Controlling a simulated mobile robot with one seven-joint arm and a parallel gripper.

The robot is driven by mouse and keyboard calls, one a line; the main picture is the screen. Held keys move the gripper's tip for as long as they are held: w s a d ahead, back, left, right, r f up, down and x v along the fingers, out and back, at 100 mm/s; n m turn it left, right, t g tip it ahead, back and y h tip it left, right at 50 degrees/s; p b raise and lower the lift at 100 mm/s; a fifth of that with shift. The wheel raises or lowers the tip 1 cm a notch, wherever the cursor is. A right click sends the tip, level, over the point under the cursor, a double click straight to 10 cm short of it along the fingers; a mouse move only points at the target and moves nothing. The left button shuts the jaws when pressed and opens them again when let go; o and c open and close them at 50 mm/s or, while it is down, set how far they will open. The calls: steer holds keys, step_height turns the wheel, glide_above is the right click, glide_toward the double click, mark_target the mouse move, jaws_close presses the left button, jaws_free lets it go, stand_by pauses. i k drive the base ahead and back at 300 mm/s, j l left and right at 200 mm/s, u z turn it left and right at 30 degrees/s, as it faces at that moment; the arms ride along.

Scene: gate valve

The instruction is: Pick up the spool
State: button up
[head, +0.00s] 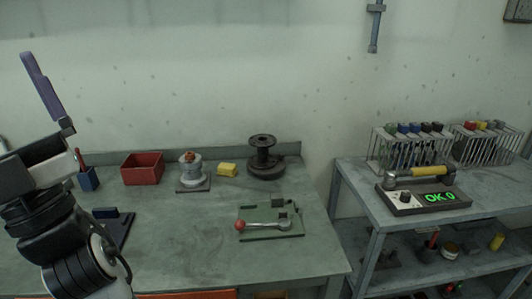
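The spool (263,153) looks like a dark, upright piece with a round top flange, a narrower waist and a wide round bottom. It stands at the back right of the grey-green workbench (180,235), near the wall. My gripper (32,65) is at the upper left, raised above the bench with its purple finger part pointing up. It is far to the left of the spool and apart from it. The gripper shows edge-on, so its opening is hidden. I see nothing held in it.
A yellow block (227,169) and a white valve-like piece (190,171) stand left of the spool, then a red bin (142,168). A green fixture with a red-knobbed lever (270,223) lies in front. A gap separates the right shelf unit (460,203).

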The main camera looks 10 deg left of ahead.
mark_target(262, 161)
steer(key=l+u, duration=0.25)
steer(key=l, duration=0.7)
steer(key=i+l+u, duration=0.1)
steer(key=l, duration=0.15)
steer(key=i+l, duration=0.2)
steer(key=i, duration=0.65)
steer(key=j+u, duration=0.05)
